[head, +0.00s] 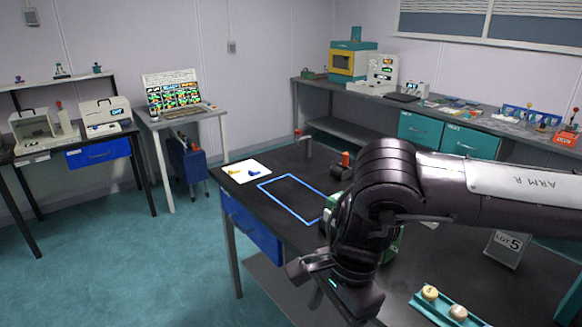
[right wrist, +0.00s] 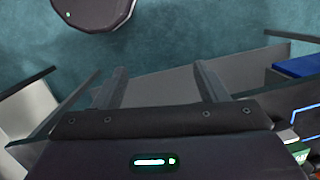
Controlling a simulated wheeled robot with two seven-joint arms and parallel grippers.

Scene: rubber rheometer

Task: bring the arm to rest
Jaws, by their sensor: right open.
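My right arm, marked ARM R, comes in from the right in the head view and bends down at a dark, rounded joint over the dark table (head: 345,165). Its gripper (head: 302,270) hangs at the table's near edge, partly hidden by the arm's own links. In the right wrist view the two fingers of the right gripper (right wrist: 162,85) stand apart with nothing between them. Teal floor (right wrist: 190,30) shows beyond the fingertips. My left gripper is not in view.
A blue-outlined rectangle (head: 291,212) and a white card (head: 246,171) with yellow and blue pieces lie on the table. A teal tray (head: 437,310) holds two round pieces, near a LOT 5 sign (head: 507,248). A green object is partly hidden behind the arm. Open floor (head: 130,260) lies left.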

